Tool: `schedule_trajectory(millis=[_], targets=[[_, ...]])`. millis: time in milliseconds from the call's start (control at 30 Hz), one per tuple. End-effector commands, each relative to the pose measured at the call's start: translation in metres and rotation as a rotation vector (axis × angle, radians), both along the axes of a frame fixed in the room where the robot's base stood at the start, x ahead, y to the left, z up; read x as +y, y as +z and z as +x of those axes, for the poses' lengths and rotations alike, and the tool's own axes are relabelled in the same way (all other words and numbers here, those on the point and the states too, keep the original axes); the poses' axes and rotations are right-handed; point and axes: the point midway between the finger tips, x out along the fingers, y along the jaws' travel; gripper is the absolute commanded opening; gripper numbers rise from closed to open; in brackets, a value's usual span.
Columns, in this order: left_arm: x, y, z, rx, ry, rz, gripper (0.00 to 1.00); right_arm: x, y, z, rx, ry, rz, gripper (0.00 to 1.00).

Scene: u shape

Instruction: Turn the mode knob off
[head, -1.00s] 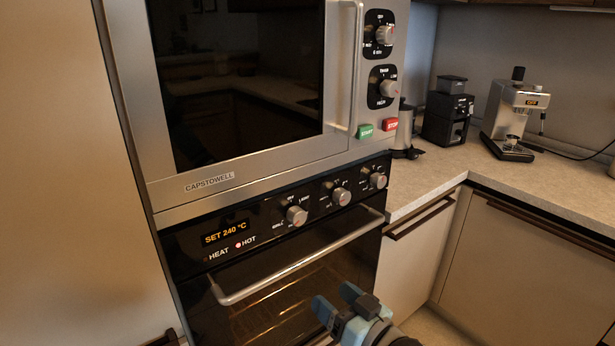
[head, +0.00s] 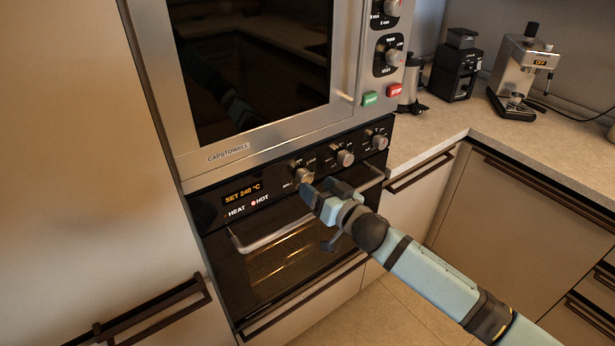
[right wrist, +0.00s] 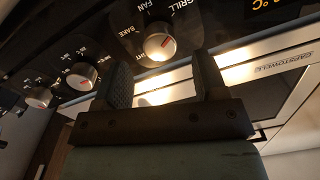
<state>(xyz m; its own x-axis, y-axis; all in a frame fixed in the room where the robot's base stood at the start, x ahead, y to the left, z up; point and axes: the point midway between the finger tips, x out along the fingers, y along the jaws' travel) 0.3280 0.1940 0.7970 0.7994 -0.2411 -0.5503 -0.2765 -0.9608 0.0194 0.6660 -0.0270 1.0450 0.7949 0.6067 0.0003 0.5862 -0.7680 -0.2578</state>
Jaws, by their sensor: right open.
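The mode knob (head: 304,176) is the leftmost of the three silver knobs on the black oven panel. In the right wrist view the same knob (right wrist: 158,46) has a red mark and lettering reading BAKE, FAN and GRILL around it. My right gripper (head: 321,189) is open, just in front of and slightly below the mode knob. In the right wrist view its two fingers (right wrist: 164,78) stand apart, with the knob beyond the gap between them. I see no contact with the knob. My left gripper is not in view.
The oven display (head: 243,193) reads SET 240 °C, with a HOT light lit. Two more oven knobs (head: 345,158) (head: 379,142) sit to the right. The oven handle (head: 262,240) runs below. A microwave (head: 215,160) is above; a coffee grinder (head: 455,72) and espresso machine (head: 520,75) stand on the counter.

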Motion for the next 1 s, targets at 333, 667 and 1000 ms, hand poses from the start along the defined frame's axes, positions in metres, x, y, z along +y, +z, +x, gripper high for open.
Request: schedule_trajectory(millis=[333,667,1000], targets=[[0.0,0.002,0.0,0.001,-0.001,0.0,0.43,0.027,0.0,0.035,0.0,0.0,0.0,0.65],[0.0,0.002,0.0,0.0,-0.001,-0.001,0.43,0.028,0.0,0.037,0.001,0.0,0.0,0.65],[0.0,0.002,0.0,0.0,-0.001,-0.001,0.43,0.028,0.0,0.037,0.0,0.0,0.0,0.16]])
